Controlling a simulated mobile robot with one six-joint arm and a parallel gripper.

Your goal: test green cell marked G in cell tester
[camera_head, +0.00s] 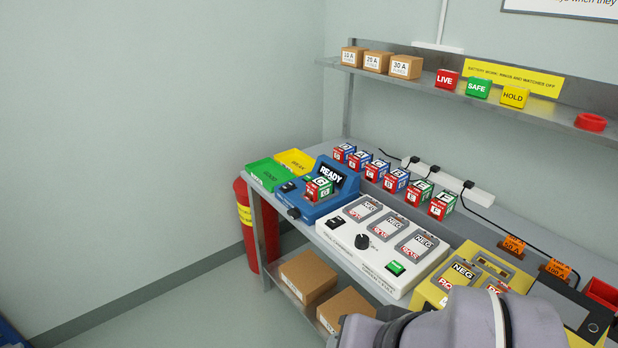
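The blue cell tester (307,210) stands on the bench near its left end, with a tilted screen reading READY. A red-bodied cell with a green top (319,186), its letter looking like G, sits upright in or on the tester just in front of the screen; whether it is fully seated I cannot tell. Part of my grey arm shows at the bottom right. My gripper is out of view.
A row of blue- and green-topped cells (396,181) stands at the bench's back. Left are green (262,178) and yellow (293,159) trays. A white charger (345,238) and a yellow unit (437,284) stand right of the tester. A shelf (430,82) overhangs the back.

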